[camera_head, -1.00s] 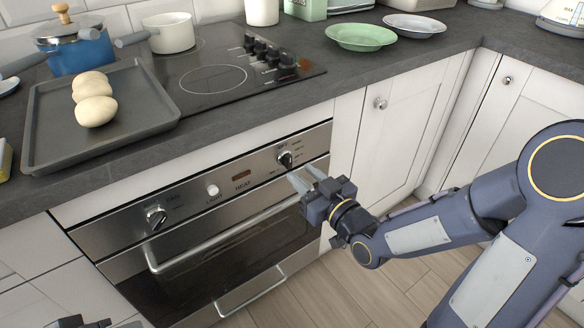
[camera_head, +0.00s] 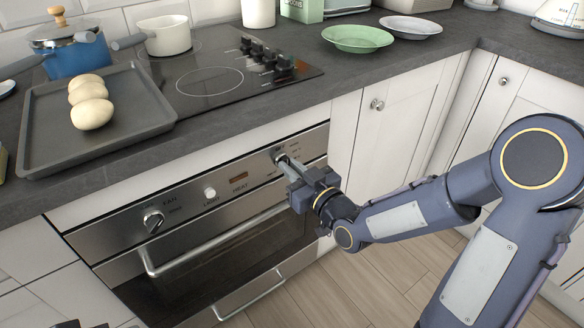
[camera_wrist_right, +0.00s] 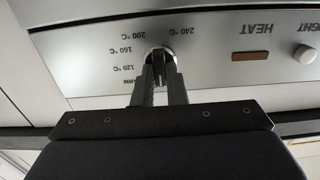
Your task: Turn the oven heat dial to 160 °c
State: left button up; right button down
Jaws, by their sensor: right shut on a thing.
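The oven heat dial (camera_head: 276,154) is at the right end of the steel oven panel (camera_head: 115,228). My right gripper (camera_head: 284,161) is shut on it, fingers reaching in from the front right. In the right wrist view the fingertips (camera_wrist_right: 160,70) close over the dial (camera_wrist_right: 160,52) and hide most of it, so I cannot tell where its pointer stands. That view is upside down; the printed marks WARM, 120, 160 (camera_wrist_right: 130,50), 200 and 240 °C show beside the dial. Of my left gripper only a dark piece (camera_head: 80,325) shows at the bottom left edge.
A fan dial (camera_head: 153,221) and a white light button (camera_head: 209,193) are farther left on the panel. The oven door handle (camera_head: 205,248) runs below. A tray (camera_head: 45,135) with bread rolls, a hob (camera_head: 205,100) and plates (camera_head: 358,38) are on the worktop.

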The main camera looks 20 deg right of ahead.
jog(key=shift+f+m, duration=0.1)
jog(key=shift+m, duration=0.3)
jog(key=shift+m+b, duration=0.6)
jog(key=m+b, duration=0.1)
jog(key=m, duration=0.1)
jog(key=shift+m, duration=0.3)
jog(key=m+b, duration=0.1)
jog(key=m, duration=0.5)
jog(key=shift+d, duration=0.15)
jog(key=m, duration=0.6)
jog(key=shift+f+m, duration=0.1)
jog(key=shift+m, duration=0.2)
jog(key=m+p, duration=0.2)
jog(key=m, duration=0.4)
jog(key=shift+f, duration=0.15)
jog(key=shift+m, duration=0.4)
